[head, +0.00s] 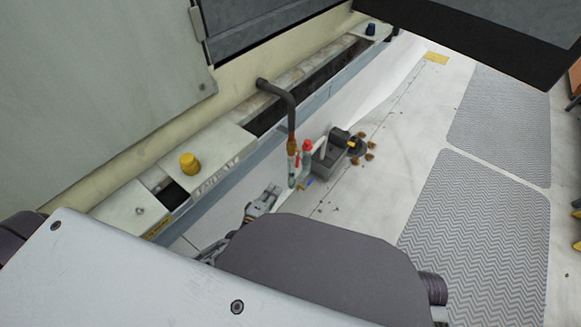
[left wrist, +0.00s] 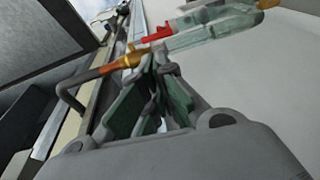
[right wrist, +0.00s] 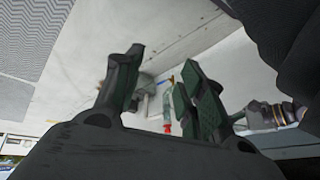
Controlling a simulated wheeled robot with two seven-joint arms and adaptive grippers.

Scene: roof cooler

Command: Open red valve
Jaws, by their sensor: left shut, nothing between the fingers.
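The red valve (head: 297,161) is a small red handle on a pale pipe, just below a brass fitting (head: 292,146). In the left wrist view, the red handle (left wrist: 158,35) lies just beyond the fingertips. My left gripper (head: 270,194) is shut and empty, low and left of the valve. Its fingertips (left wrist: 160,66) appear close to the pipe; I cannot tell whether they touch. My right gripper (right wrist: 162,72) is open and empty in the right wrist view, hidden in the head view.
Brown bits (head: 369,155) lie on the pale roof. The cooler's ledge (head: 215,160) carries a yellow knob (head: 189,163). Grey mats (head: 480,240) lie at right.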

